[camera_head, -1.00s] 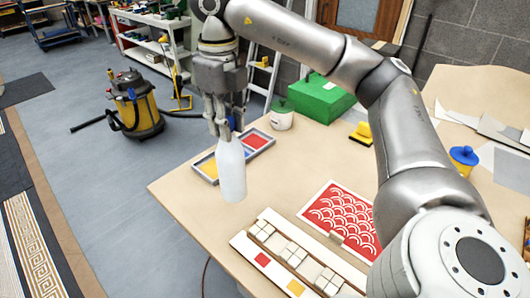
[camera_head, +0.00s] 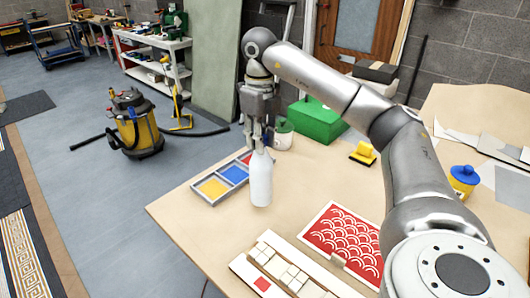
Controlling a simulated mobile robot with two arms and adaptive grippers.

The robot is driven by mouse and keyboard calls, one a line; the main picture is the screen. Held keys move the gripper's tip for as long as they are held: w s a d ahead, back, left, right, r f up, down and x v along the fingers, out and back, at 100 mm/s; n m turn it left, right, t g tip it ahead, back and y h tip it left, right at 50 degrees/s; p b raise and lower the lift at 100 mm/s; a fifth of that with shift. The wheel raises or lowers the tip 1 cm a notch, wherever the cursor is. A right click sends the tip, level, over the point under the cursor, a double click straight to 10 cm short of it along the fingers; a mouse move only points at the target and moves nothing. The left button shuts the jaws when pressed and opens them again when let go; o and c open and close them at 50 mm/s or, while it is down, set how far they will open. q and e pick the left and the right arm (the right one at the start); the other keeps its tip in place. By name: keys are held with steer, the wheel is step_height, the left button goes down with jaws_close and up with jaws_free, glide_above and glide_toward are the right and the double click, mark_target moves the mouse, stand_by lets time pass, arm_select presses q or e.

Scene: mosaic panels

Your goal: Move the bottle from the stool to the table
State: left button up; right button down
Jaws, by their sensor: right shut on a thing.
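A white bottle (camera_head: 260,180) hangs upright in my right gripper (camera_head: 258,146), which is shut around its neck. The bottle is over the left part of the wooden table (camera_head: 190,222), in front of a paint tray. I cannot tell whether its base touches the tabletop. The gripper's fingers cover the bottle's top. My left gripper is not in view. No stool is in view.
A tray with yellow, blue and red sections (camera_head: 235,173) lies just left of the bottle. A red patterned panel (camera_head: 345,240), a rack of white tiles (camera_head: 285,265), a green box (camera_head: 318,121) and a yellow tool (camera_head: 363,153) are also on the table.

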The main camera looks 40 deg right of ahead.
mark_target(261, 172)
steer(key=shift+w+d+f+p, duration=0.25)
steer(key=shift+d+f+p, duration=0.05)
steer(key=shift+d+f, duration=0.8)
steer(key=shift+f+p, duration=0.7)
steer(key=shift+f, duration=0.85)
steer(key=shift+a, duration=0.1)
steer(key=c, duration=1.7)
jaws_free()
steer(key=shift+f, duration=0.2)
steer(key=o, duration=0.5)
steer(key=shift+r, duration=0.1)
steer(key=shift+r, duration=0.1)
